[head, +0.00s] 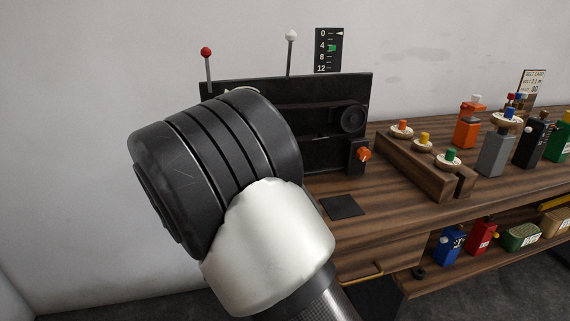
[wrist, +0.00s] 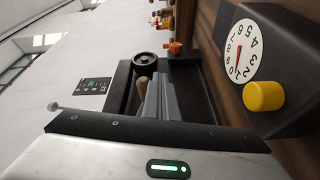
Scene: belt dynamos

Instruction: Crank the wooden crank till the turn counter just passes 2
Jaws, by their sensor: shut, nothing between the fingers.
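The wooden crank's tan grip (wrist: 142,86) shows in the wrist view, just left of the fingers of my gripper (wrist: 166,84). The fingers are shut with nothing between them; whether they touch the grip I cannot tell. A white numbered dial (wrist: 240,52) with a red needle sits at upper right of the wrist view, beside a yellow knob (wrist: 264,96). The needle points down toward the dial's lower rim; the digit there is too small to read surely. In the head view my arm hides the crank, the dial and my gripper on the black machine (head: 330,98).
A black scale (head: 328,50) marked 0 to 12 has a green pointer near 4. Red-tipped (head: 206,52) and white-tipped (head: 291,37) rods stand up.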

